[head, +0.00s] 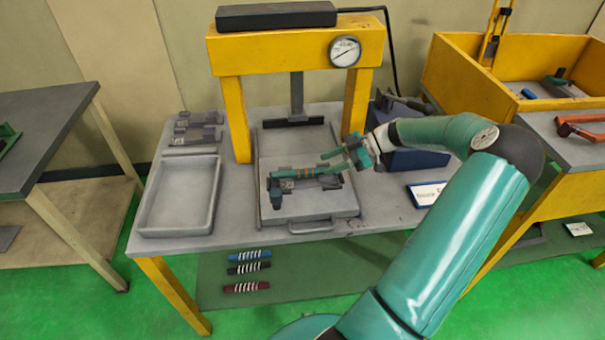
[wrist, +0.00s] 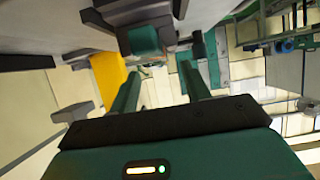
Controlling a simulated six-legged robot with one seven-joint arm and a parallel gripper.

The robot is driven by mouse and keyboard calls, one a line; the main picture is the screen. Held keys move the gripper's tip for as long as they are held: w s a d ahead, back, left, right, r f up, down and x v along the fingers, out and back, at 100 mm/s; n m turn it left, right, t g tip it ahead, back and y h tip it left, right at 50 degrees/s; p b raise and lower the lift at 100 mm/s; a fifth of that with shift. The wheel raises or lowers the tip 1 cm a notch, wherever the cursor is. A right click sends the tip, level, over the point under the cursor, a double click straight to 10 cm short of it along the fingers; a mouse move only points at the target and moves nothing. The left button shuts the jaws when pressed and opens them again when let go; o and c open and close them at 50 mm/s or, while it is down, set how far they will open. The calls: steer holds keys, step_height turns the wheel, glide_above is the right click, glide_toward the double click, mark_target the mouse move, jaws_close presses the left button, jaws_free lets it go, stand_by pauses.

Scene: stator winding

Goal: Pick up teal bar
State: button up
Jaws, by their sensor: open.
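The teal bar (head: 289,173) with orange bands lies across a dark grey fixture on the press plate. In the wrist view a teal block end (wrist: 143,40) shows beyond the fingers, in a grey holder; I cannot tell for sure that it is the same bar. My gripper (head: 340,160) is at the right end of the bar, a little above it. Its two teal fingers (wrist: 163,80) stand apart with nothing between them. Whether a finger touches the bar is not clear.
A yellow press (head: 236,110) with a gauge (head: 345,52) stands over the plate (head: 349,205). An empty grey tray (head: 150,222) is at left, with grey fixtures (head: 197,135) behind it. A dark blue box (head: 415,158) is at right. Several striped bars (head: 247,269) lie below the table.

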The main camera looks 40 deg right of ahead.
mark_target(309, 170)
steer(key=x, duration=0.7)
steer(key=shift+w+d, duration=0.15)
jaws_close()
steer(key=shift+r, duration=0.1)
steer(key=shift+r, duration=0.45)
step_height(309, 170, up, 2)
steer(key=shift+r, duration=0.1)
steer(key=s+r, duration=0.9)
steer(key=s, duration=0.5)
steer(key=shift+d+r, duration=0.25)
steer(key=shift+r, duration=0.15)
